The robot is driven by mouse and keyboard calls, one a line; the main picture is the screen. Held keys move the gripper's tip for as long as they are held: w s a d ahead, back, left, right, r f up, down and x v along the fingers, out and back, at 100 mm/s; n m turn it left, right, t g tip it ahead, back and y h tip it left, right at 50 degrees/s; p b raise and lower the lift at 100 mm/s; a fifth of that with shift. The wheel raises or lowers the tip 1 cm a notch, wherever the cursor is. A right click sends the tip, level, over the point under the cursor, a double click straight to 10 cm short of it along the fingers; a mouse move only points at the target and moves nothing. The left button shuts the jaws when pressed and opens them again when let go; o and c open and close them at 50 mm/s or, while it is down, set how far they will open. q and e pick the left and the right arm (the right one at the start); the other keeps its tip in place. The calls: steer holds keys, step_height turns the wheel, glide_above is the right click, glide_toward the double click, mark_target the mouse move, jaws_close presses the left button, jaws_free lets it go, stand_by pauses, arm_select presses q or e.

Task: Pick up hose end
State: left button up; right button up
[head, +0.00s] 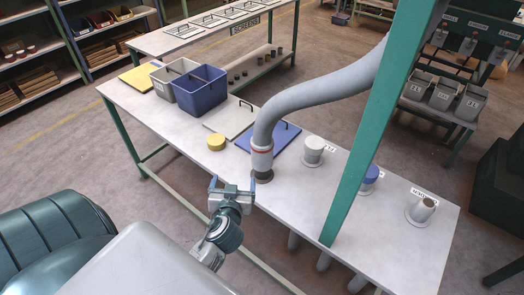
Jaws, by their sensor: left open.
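A thick grey hose (315,95) hangs down over the white table. Its end (262,160) is a light cuff with a red band, standing upright on or just above a dark round fitting (263,176) on the table top. I cannot tell whether the cuff is seated in it. My left gripper (232,184) is open at the table's near edge, in front of and a little left of the hose end. Nothing shows between its fingers. My right gripper is not in view.
Capped ports (313,150) and an open one (421,210) stand along the table to the right. A green post (375,140) rises there. A blue bin (201,90), a grey bin (172,78) and a yellow cap (216,141) lie left.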

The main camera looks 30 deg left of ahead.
mark_target(257, 157)
arm_select(q)
steer(key=w+t, duration=0.1)
steer(key=w, duration=0.1)
steer(key=w+d+r+m+t, duration=0.1)
steer(key=w, duration=0.1)
steer(key=w+d+r+t+h, duration=0.1)
steer(key=w+t, duration=0.1)
steer(key=shift+w+d, duration=0.1)
steer(key=shift+d, duration=0.15)
steer(key=shift+h, duration=0.3)
steer(key=p+x, duration=0.2)
steer(key=x, duration=0.2)
steer(key=shift+w, duration=0.4)
steer(key=shift+w+a, duration=0.1)
steer(key=shift+w, duration=0.15)
steer(key=p+x, duration=0.2)
steer(key=x, duration=0.1)
steer(key=p+x, duration=0.1)
steer(key=shift+w+d, duration=0.2)
steer(key=shift+w, duration=0.2)
steer(key=shift+w+a+f, duration=0.1)
steer(key=shift+w, duration=0.2)
steer(key=shift+c, duration=0.4)
steer(key=shift+s, duration=0.1)
steer(key=c, duration=1.1)
